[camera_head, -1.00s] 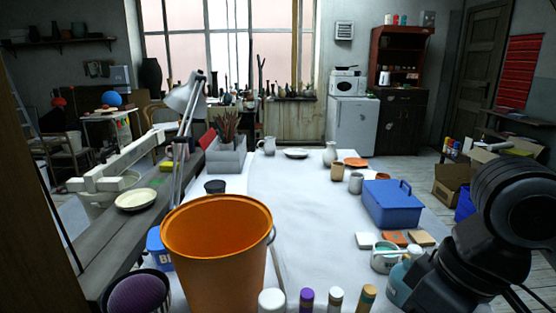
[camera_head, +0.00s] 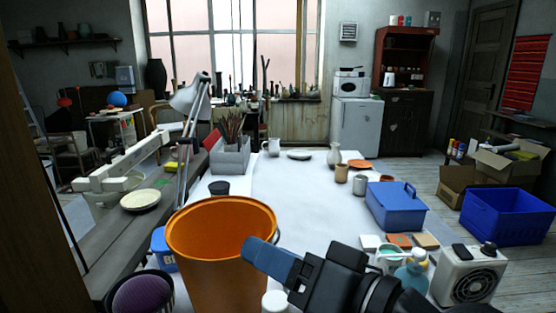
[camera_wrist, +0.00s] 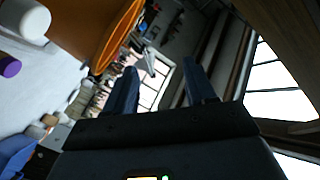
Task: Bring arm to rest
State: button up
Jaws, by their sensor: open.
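My gripper (camera_head: 272,262) reaches in from the lower right in the head view, above the near part of the white table (camera_head: 300,215). Its blue finger lies in front of the right side of the orange bucket (camera_head: 215,245); I cannot tell whether they touch. In the wrist view, my gripper (camera_wrist: 160,85) has its two blue fingers apart, with nothing between them but the distant room and window. The orange bucket also shows at the upper left of the wrist view (camera_wrist: 100,35).
A white-capped container (camera_head: 275,302) is close below my gripper. A desk lamp (camera_head: 190,98) rises behind the bucket. The table's middle is clear.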

jog(key=s+d+f+m+t+h, duration=0.5)
jog(key=s+d+f+m+h, duration=0.45)
jog(key=s+f, duration=0.5)
jog(key=s+d+n+h, duration=0.1)
jog(key=s+d+n, duration=0.3)
jog(key=s, duration=0.5)
jog(key=s+d+f+n+g+h, duration=0.1)
jog(key=s+d+n, duration=0.3)
jog(key=s+d, duration=0.4)
jog(key=shift+s+f+h, duration=0.25)
jog(key=shift+s+h, duration=0.5)
jog(key=shift+s, duration=0.15)
